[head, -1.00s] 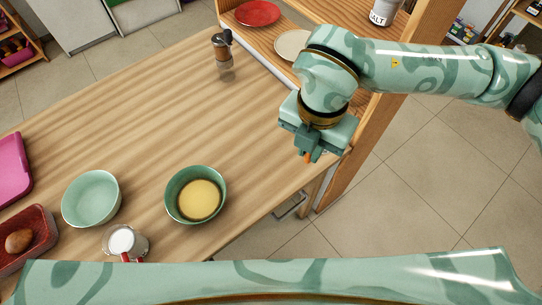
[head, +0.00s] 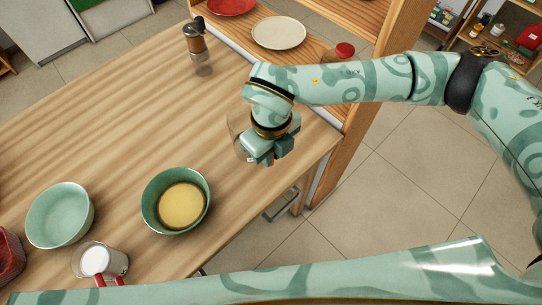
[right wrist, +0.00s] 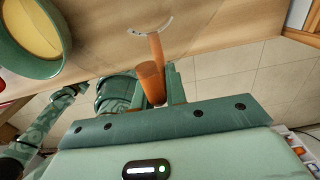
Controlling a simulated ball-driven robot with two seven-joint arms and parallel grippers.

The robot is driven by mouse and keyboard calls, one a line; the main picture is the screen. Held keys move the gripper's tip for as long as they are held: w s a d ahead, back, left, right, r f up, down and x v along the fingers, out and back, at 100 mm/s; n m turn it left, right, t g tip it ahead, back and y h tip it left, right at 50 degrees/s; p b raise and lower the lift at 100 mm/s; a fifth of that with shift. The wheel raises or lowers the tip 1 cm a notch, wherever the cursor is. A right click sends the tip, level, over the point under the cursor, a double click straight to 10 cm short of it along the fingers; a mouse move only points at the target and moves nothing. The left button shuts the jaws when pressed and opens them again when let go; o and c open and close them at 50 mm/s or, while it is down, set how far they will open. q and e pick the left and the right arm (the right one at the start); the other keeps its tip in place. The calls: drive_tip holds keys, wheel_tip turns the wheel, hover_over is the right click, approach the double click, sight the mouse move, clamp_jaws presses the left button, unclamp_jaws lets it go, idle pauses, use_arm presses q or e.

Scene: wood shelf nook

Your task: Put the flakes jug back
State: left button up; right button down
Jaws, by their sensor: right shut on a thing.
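A clear jug (head: 238,122) shows in the head view near the table's right edge, partly hidden behind my right gripper (head: 264,158). Its orange handle (right wrist: 151,80) is between the fingers of my right gripper (right wrist: 158,88) in the right wrist view, and the gripper is shut on it. I take this for the flakes jug; no label is readable and the clear body looks empty. I cannot tell whether its base touches the table.
A green bowl with yellow contents (head: 176,201), a pale green bowl (head: 60,215) and a red-handled jug with white contents (head: 98,262) stand on the table. A grinder (head: 195,42) stands near the shelf, which holds a cream plate (head: 279,33) and red plate (head: 232,5). Mid-table is clear.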

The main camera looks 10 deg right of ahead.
drive_tip(key=shift+w+d+f+b, duration=0.1)
drive_tip(key=shift+w+f+b, duration=0.2)
drive_tip(key=shift+f, duration=0.6)
drive_tip(key=shift+w+d+f+b, duration=0.15)
drive_tip(key=shift+w+f, duration=0.2)
drive_tip(key=shift+f, duration=0.55)
drive_tip(key=shift+w+f+b, duration=0.25)
drive_tip(key=shift+w+f, duration=0.05)
drive_tip(key=shift+f, duration=0.6)
drive_tip(key=shift+f, duration=0.15)
drive_tip(key=c, duration=1.4)
unclamp_jaws()
drive_tip(key=shift+c, duration=0.2)
wheel_tip(320, 180, up, 12)
drive_tip(key=p, duration=0.3)
drive_tip(key=shift+r, duration=0.2)
